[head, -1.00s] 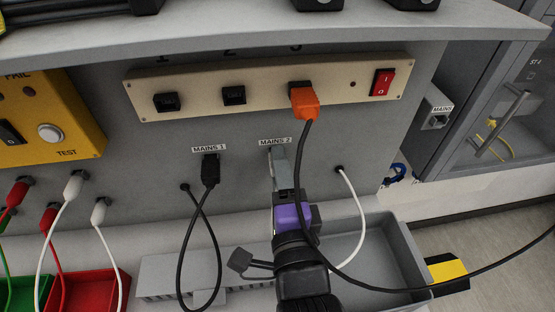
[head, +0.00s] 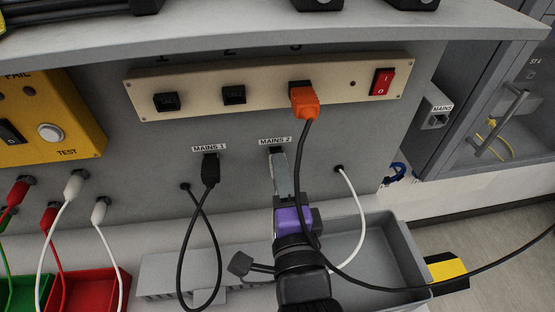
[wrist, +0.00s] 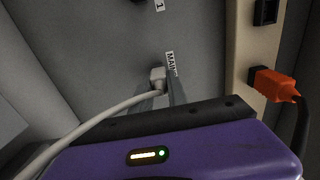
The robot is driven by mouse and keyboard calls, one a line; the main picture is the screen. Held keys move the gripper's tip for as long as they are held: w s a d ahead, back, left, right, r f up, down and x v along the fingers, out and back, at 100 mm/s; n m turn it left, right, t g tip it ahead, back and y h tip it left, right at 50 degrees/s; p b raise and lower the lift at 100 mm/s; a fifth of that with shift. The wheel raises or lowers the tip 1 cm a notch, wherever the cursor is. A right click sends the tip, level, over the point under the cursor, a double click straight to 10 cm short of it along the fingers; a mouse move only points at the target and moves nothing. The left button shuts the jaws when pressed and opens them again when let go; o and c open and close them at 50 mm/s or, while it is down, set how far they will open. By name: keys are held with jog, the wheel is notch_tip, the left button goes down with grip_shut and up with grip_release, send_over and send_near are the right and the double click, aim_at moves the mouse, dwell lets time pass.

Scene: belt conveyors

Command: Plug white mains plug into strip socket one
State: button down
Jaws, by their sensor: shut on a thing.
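The beige strip (head: 205,80) has socket one (head: 166,102) at its left, dark and empty. My gripper (head: 281,172) is just below the MAINS 2 inlet (head: 277,150) on the grey panel, which shows dark and open. In the wrist view my gripper (wrist: 163,92) is shut on the white mains plug (wrist: 157,78), with its white cable (wrist: 110,106) trailing down to the left. In the head view the fingers hide the plug; its white cable (head: 358,215) shows at the right.
An orange plug (head: 303,99) fills socket three, its black cable (head: 300,165) passing close by my wrist. Socket two (head: 234,95) is empty. A black plug (head: 210,170) sits in MAINS 1. A grey tray (head: 380,262) lies below; a shelf (head: 230,45) overhangs the strip.

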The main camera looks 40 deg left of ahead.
jog(key=shift+p+v, duration=0.35)
jog(key=shift+v, duration=1.85)
jog(key=shift+s, duration=0.1)
